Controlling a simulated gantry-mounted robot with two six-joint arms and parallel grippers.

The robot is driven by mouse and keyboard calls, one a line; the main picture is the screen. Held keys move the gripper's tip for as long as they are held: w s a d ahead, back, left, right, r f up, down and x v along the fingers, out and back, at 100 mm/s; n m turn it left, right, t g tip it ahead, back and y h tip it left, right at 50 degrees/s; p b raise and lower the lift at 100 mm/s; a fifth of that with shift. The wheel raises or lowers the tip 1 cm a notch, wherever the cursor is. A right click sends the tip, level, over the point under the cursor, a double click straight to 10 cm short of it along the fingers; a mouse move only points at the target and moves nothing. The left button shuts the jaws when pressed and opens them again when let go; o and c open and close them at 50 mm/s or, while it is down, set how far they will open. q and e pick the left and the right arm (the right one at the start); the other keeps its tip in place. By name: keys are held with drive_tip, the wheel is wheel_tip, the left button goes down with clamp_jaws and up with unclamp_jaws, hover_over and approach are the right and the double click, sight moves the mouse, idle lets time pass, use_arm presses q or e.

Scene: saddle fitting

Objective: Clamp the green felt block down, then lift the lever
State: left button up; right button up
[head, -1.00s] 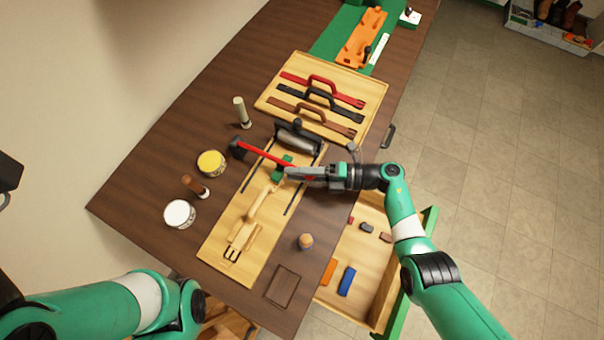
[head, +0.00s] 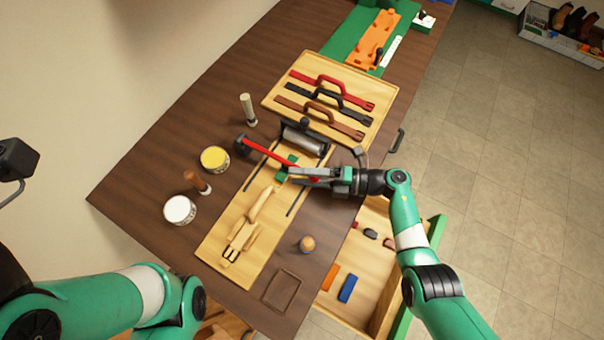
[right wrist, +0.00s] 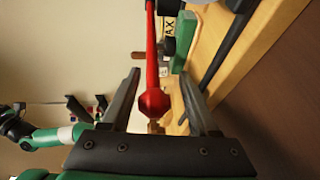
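The green felt block (head: 285,169) sits on the long light wooden board (head: 226,232), near its far end. It shows in part in the right wrist view (right wrist: 180,48). A red bar (head: 266,153), which looks like the lever, has a dark rounded far end and slants over the board beside the block. My right gripper (head: 298,175) is just right of the block. In the right wrist view its fingers (right wrist: 160,76) are apart, with the red bar's knobbed end (right wrist: 153,102) showing between them; contact is not visible. My left gripper is out of view.
A grey roller with a black mount (head: 302,141) stands beyond the block. A tray with strap handles (head: 270,100) lies behind it. A yellow-lidded tin (head: 214,159), a white-lidded tin (head: 179,209) and a wooden-handled tool (head: 197,182) stand left. An open drawer (head: 334,308) juts out right.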

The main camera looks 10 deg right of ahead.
drive_tip(key=v, duration=1.1)
drive_tip(key=shift+s+d, duration=0.1)
drive_tip(key=shift+d, duration=0.25)
idle(4.1)
